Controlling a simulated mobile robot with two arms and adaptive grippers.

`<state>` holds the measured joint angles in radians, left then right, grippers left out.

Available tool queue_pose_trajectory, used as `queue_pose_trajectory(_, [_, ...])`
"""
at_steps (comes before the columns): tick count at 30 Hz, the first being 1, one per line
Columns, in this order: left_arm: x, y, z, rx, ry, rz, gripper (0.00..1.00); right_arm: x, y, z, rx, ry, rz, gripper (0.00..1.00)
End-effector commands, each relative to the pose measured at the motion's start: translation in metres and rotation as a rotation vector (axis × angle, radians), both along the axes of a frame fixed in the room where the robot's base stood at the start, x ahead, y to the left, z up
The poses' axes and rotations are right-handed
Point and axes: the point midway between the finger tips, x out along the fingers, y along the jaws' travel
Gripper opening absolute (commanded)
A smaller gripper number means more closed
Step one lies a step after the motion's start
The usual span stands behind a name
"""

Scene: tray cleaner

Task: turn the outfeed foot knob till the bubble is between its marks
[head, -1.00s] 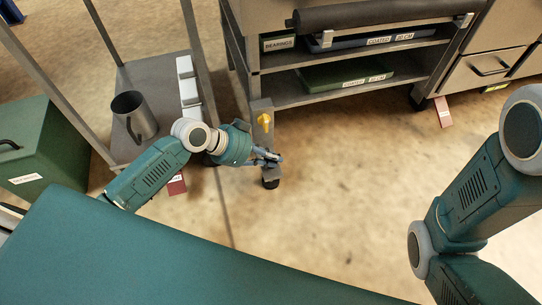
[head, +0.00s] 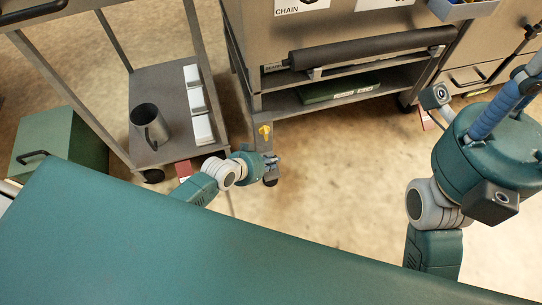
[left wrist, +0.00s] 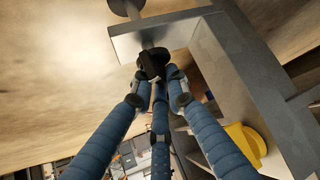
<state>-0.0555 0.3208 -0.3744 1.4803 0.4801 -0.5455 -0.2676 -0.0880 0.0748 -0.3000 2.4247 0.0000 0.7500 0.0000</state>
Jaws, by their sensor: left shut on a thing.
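The outfeed foot (head: 270,182) stands under the machine's near corner leg in the head view. My left gripper (head: 272,166) is at this foot. In the left wrist view, its blue fingers (left wrist: 153,80) are closed around a dark foot knob (left wrist: 152,60) on a threaded stem, just below a grey bracket. A yellow part (head: 264,130) sits on the leg above; it also shows in the left wrist view (left wrist: 245,143). The bubble and its marks cannot be made out. My right gripper (head: 510,105) is raised at the right, partly cut off by the frame; its fingertips are unclear.
The machine's shelf (head: 290,106) holds a green tray (head: 340,88). The floor (head: 330,180) right of the foot is clear.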

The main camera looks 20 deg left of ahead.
Motion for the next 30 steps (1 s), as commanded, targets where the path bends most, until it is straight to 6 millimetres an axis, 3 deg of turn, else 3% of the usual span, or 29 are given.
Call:
queue_pose_trajectory(16, [0.0013,-0.0002,0.0008,-0.002,-0.004,0.024,0.0,0.0008,-0.0007,-0.0037,0.002,0.021,0.002,0.33])
queue_pose_trajectory(17, [0.0013,-0.0002,0.0008,-0.002,-0.004,0.024,0.2,0.0008,-0.0007,-0.0037,0.002,0.021,0.002,0.33])
queue_pose_trajectory(19, [0.0014,-0.0001,0.0008,-0.002,-0.004,0.024,0.33,0.0008,-0.0005,-0.0037,0.002,0.021,0.002,0.33])
queue_pose_trajectory(30, [-0.002,0.0014,0.0025,0.0,-0.001,0.023,0.33,0.0004,-0.0009,-0.003,0.002,0.018,0.001,0.33])
